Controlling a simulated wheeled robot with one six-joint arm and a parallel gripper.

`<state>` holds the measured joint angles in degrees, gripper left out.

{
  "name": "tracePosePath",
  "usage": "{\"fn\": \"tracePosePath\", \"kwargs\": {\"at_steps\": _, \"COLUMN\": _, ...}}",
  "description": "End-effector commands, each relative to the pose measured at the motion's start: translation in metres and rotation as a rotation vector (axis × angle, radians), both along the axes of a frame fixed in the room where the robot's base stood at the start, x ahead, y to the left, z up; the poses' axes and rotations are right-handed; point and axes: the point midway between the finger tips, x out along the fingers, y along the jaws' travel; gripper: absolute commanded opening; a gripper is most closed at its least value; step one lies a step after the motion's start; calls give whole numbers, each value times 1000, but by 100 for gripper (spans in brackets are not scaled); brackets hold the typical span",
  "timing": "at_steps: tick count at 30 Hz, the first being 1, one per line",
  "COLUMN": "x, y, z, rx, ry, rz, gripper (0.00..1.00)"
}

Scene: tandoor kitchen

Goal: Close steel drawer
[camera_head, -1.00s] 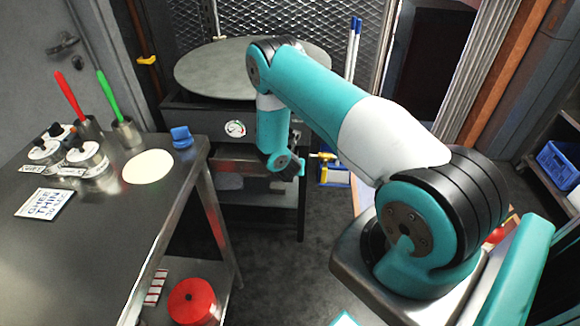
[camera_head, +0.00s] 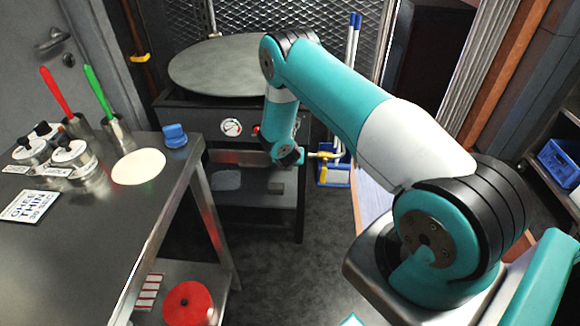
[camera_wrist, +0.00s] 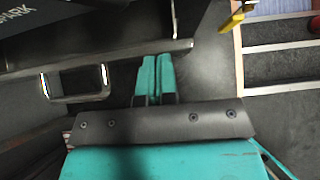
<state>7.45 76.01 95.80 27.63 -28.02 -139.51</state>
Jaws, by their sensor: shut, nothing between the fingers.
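My gripper (camera_wrist: 156,58) is shut and empty. Its fingertips are at the drawer's front edge, right of the handle; I cannot tell whether they touch it. A dark strip shows between the front edge and the lettered stove panel. In the head view my gripper (camera_head: 289,156) is near the drawer's right end.
The stove unit (camera_head: 190,121) carries a large round griddle (camera_head: 215,68) above the drawer. A steel table (camera_head: 95,235) with canisters stands at left. A yellow-handled valve (camera_head: 325,154) and a blue caddy (camera_head: 333,178) are right of my gripper. Dark floor lies between.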

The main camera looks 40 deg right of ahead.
Motion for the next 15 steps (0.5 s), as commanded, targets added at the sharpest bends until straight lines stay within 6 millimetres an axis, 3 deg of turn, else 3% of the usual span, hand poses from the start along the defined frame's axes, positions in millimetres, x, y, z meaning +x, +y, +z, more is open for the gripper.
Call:
{"fn": "tracePosePath", "kwargs": {"at_steps": 8, "x": -22, "y": 26, "z": 1, "rx": 1, "ry": 6, "rz": 2, "gripper": 0}}
{"fn": "tracePosePath", "kwargs": {"at_steps": 15, "x": -51, "y": 54, "z": 41, "rx": 0, "ry": 1, "rz": 2, "gripper": 0}}
